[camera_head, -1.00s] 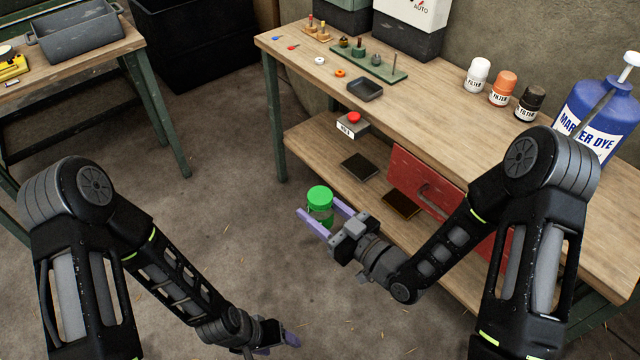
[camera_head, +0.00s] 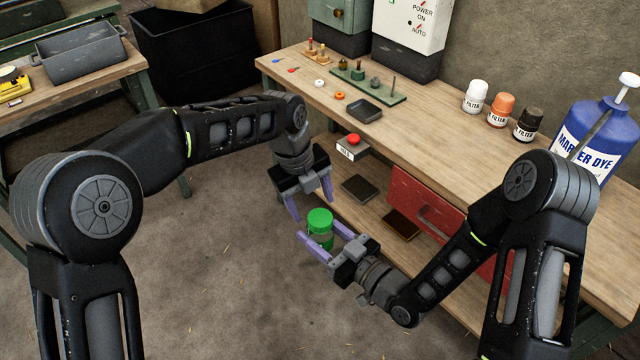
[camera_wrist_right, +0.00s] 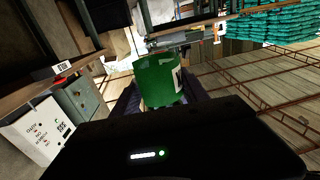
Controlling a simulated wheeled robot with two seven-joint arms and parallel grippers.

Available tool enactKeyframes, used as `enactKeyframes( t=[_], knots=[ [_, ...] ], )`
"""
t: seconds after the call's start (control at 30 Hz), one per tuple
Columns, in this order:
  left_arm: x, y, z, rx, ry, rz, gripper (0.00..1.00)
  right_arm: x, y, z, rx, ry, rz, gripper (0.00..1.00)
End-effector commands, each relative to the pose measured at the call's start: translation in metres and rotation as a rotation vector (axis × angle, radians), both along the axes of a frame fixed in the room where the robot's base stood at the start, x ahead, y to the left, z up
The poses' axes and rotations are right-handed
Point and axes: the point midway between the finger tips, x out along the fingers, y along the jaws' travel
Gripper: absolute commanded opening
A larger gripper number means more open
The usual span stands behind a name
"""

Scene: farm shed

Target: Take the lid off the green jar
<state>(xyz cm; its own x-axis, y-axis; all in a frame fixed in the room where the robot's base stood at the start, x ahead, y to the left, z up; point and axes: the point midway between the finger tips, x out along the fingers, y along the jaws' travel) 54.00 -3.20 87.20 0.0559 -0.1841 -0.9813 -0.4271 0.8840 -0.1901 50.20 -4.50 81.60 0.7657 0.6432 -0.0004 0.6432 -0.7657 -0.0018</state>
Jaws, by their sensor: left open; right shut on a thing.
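The green jar (camera_head: 322,240) has a bright green lid (camera_head: 320,217) on top. It is held upright off the bench, in front of the lower shelf. My right gripper (camera_head: 318,233) is shut on the jar's body, with purple fingers on either side below the lid. In the right wrist view the jar (camera_wrist_right: 160,80) shows as a green cylinder with part of a label at its right. My left gripper (camera_head: 309,201) is open and empty, just above and behind the lid, its fingers pointing down and apart from it.
The workbench (camera_head: 430,130) carries filter bottles, a blue marker dye jug (camera_head: 590,140), a green peg board (camera_head: 368,84) and a small dark tray (camera_head: 365,111). A red-button box (camera_head: 352,147) and a red drawer (camera_head: 428,205) are close to the grippers. The floor in front is clear.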

Motion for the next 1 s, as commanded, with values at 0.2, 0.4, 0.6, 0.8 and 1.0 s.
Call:
enactKeyframes(
  t=[0.2,0.4,0.6,0.8,1.0],
  knots=[
    [-0.029,-0.015,0.071,0.153,-0.018,-0.478,0.64,0.0,0.0,0.0,0.001,-0.001,0.0,0.0],
    [-0.041,-0.016,0.092,0.199,-0.006,-0.62,0.64,0.0,0.0,0.0,0.001,-0.001,0.0,0.0],
    [-0.041,-0.015,0.092,0.2,-0.004,-0.627,0.64,0.0,0.0,0.0,0.001,-0.001,0.0,0.0],
    [-0.041,-0.015,0.089,0.199,-0.003,-0.625,0.64,0.0,0.0,0.0,0.001,-0.001,0.0,0.0],
    [-0.042,-0.015,0.071,0.2,-0.003,-0.625,0.64,0.0,0.0,0.0,0.001,-0.001,0.0,0.0]
  ],
)
